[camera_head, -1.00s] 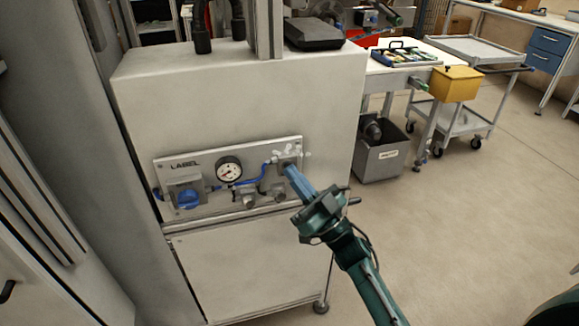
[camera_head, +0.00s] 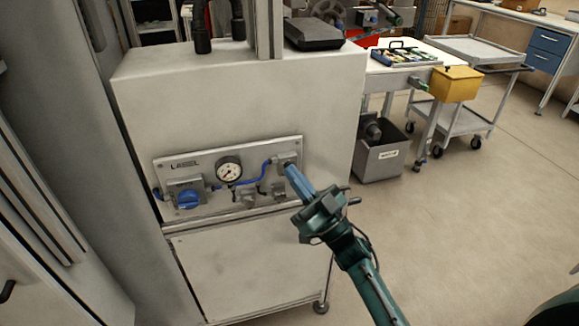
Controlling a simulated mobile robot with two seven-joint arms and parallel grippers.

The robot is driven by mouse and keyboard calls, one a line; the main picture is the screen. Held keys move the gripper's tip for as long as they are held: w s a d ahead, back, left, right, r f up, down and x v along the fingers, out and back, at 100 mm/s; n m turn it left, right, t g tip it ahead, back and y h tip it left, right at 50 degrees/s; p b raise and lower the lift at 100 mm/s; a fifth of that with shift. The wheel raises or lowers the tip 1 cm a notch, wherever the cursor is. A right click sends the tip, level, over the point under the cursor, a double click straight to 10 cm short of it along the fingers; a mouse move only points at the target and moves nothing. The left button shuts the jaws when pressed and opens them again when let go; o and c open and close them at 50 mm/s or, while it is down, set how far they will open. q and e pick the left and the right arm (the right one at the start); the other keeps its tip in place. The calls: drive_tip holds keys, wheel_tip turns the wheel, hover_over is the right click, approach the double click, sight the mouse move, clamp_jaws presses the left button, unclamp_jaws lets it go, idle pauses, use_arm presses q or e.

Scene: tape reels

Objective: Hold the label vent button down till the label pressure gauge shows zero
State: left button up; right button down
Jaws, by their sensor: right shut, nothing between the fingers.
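The label panel (camera_head: 221,202) is a grey plate on the front of the pale cabinet. Its round white pressure gauge (camera_head: 229,170) has a dark needle that seems to point to the lower left; the reading is too small to be sure of. My right gripper (camera_head: 288,169) is shut and empty, its blue fingertips against or just in front of the small grey block (camera_head: 288,158) at the panel's upper right. The vent button is hidden behind the fingertips, so I cannot tell whether it is pressed in. My left gripper is out of view.
A blue knob (camera_head: 189,199) sits at the panel's lower left, and a blue hose (camera_head: 252,178) runs across to the right. The cabinet (camera_head: 240,95) fills the middle.

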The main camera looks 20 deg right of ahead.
drive_tip(key=shift+s, duration=0.1)
idle(0.6)
drive_tip(key=shift+s+p, duration=0.5)
drive_tip(key=shift+s, duration=0.2)
drive_tip(key=s+p, duration=0.2)
drive_tip(key=s, duration=0.3)
drive_tip(key=shift+d+p, duration=0.1)
drive_tip(key=shift+p, duration=0.2)
